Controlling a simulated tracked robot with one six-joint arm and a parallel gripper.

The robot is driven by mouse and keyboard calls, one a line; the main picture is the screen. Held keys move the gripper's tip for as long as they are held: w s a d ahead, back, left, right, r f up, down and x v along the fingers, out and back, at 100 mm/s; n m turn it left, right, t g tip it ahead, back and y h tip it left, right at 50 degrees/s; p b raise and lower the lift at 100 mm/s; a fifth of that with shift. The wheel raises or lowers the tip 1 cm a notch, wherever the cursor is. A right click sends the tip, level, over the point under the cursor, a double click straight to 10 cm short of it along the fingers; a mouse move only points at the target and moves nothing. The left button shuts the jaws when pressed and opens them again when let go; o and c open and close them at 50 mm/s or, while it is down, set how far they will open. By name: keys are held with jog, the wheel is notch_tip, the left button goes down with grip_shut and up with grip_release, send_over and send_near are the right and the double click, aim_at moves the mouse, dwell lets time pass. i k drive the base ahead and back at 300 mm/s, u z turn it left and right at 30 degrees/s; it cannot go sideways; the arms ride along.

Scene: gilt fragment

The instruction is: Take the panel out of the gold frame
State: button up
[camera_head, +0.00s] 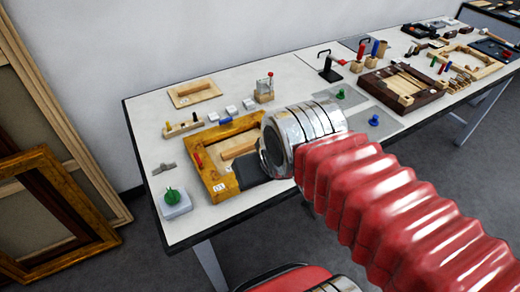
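A gold frame (226,130) lies flat at the near left of the white table. A pale panel (217,160) lies inside it, with a wooden bar (238,148) on top. A red-handled item (197,160) sits at the frame's left side. A small white label is on the near left corner of the frame. My gripper (248,170) is a dark block at the end of my arm, over the near right part of the frame. It hides that part of the frame and panel. Its fingertips cannot be made out, nor whether it touches anything.
A green knob on a white block (175,203) stands at the near left corner. A wooden board (194,92) and small blocks lie behind the frame. A dark tray (402,86) and several tools fill the right side. Large frames (60,215) lean on the wall at left.

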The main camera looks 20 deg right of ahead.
aim_at(223, 154)
jog(key=u, duration=0.1)
jog(key=k, duration=0.8)
jog(key=u, duration=0.6)
jog(key=k, duration=0.55)
jog(key=u, duration=0.85)
jog(key=i, duration=2.45)
jog(key=z, duration=0.6)
